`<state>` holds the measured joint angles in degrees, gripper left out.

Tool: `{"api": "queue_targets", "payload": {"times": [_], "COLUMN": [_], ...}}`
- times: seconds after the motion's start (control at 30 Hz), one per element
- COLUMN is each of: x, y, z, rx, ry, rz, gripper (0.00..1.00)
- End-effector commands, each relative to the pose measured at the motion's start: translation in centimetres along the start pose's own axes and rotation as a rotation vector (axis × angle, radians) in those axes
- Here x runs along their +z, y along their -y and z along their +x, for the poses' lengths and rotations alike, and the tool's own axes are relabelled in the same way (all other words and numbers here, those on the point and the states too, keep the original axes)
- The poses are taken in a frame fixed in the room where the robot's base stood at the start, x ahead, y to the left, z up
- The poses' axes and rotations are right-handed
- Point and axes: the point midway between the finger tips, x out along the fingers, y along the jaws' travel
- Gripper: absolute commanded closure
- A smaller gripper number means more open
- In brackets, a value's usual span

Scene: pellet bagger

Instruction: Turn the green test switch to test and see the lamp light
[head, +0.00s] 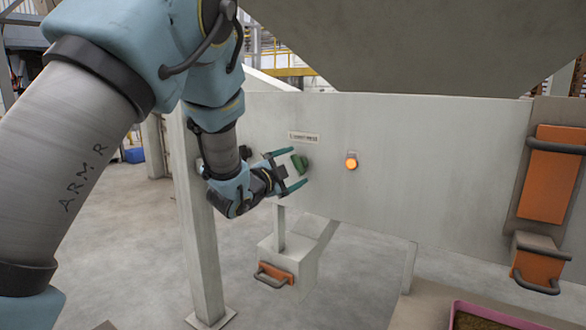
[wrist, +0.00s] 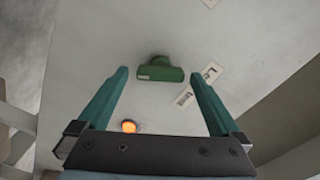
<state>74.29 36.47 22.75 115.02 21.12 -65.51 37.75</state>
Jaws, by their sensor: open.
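The green test switch (head: 299,163) is on the pale panel. In the wrist view the switch (wrist: 159,70) lies ahead between the finger lines, with a small white mark on its front. My gripper (head: 297,168) is open, its two teal fingers on either side of the switch.
A small label plate (head: 304,137) sits above the switch. Orange hatches with grey handles (head: 552,175) are on the right. A grey box with an orange handled front (head: 287,264) hangs below the panel. A grey post (head: 198,220) stands left of my gripper.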

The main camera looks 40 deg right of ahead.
Motion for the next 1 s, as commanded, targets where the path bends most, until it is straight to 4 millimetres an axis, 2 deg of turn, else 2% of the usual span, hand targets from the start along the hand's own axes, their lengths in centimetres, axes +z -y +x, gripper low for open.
{"api": "queue_targets", "payload": {"times": [0.17,0.27,0.6,0.7,0.83,1.0], "x": [0.1,0.1,0.1,0.1,0.0,0.0], "y": [0.0,0.0,-0.1,0.0,0.0,0.0], "z": [-0.3,-1.4,-8.0,-9.4,-10.5,-10.8], "rx": [-0.001,-0.001,-0.001,-0.001,0.0,0.0], "ry": [0.001,0.002,0.001,0.002,0.0,0.0], "rz": [-0.001,-0.001,-0.002,-0.001,-0.001,0.0], "gripper": [0.0,0.0,0.0,0.0,0.0,0.0]}}
